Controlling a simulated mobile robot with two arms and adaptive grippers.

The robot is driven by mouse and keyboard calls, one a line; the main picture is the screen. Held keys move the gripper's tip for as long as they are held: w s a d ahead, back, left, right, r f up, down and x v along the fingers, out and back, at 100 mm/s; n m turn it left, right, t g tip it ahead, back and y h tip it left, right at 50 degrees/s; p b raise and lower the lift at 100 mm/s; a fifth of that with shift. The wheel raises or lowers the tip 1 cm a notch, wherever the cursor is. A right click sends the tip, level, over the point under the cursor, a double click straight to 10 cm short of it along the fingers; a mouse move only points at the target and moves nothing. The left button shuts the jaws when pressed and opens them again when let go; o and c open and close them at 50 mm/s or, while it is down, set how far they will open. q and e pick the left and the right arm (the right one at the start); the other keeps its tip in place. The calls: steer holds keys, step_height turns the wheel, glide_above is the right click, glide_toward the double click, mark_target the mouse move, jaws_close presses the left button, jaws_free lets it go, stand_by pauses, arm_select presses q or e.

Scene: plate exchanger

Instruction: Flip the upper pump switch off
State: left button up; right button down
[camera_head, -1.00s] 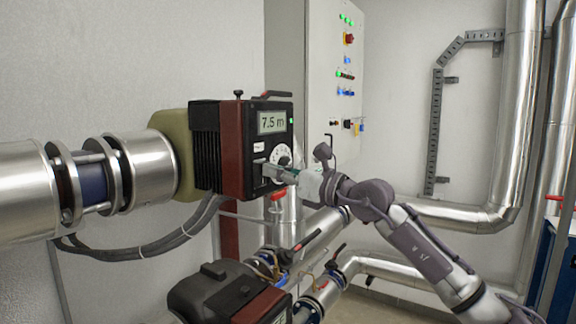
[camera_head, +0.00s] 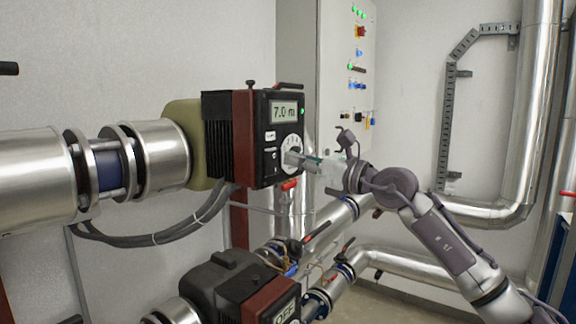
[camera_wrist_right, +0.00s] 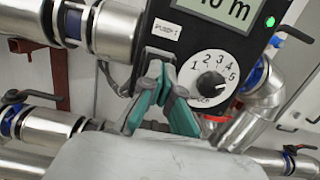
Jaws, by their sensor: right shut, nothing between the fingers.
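The upper pump (camera_head: 238,135) is a black and dark red box on the left-hand pipe. Its display (camera_head: 285,111) reads 7.0 m, and a green light (camera_wrist_right: 270,21) is lit beside the display. Below are a PUMP 1 label (camera_wrist_right: 168,29) and a white dial (camera_wrist_right: 213,68) numbered 1 to 5 with a black knob. A grey switch-like part (camera_wrist_right: 152,56) sits below the label, partly hidden by the green fingers. My right gripper (camera_head: 288,156) is shut and empty, close to the panel's lower part; its fingertips (camera_wrist_right: 162,74) overlap that part in the wrist view. Contact cannot be told. My left gripper is out of view.
A lower pump (camera_head: 240,285) whose display shows OFF stands below. Steel pipes with a red-handled valve (camera_head: 289,185) run under and beside the upper pump. A grey control cabinet (camera_head: 340,60) with lit green lights is behind. The floor shows at lower right.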

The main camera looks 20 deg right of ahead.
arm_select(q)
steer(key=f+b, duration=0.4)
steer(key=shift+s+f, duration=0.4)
arm_select(e)
steer(key=s+d+r, duration=0.1)
steer(key=s+d, duration=0.5)
steer(key=s, duration=0.2)
steer(key=shift+s+d+r, duration=0.35)
steer(key=shift+s, duration=0.05)
arm_select(q)
steer(key=shift+b, duration=0.3)
arm_select(e)
steer(key=shift+f, duration=0.15)
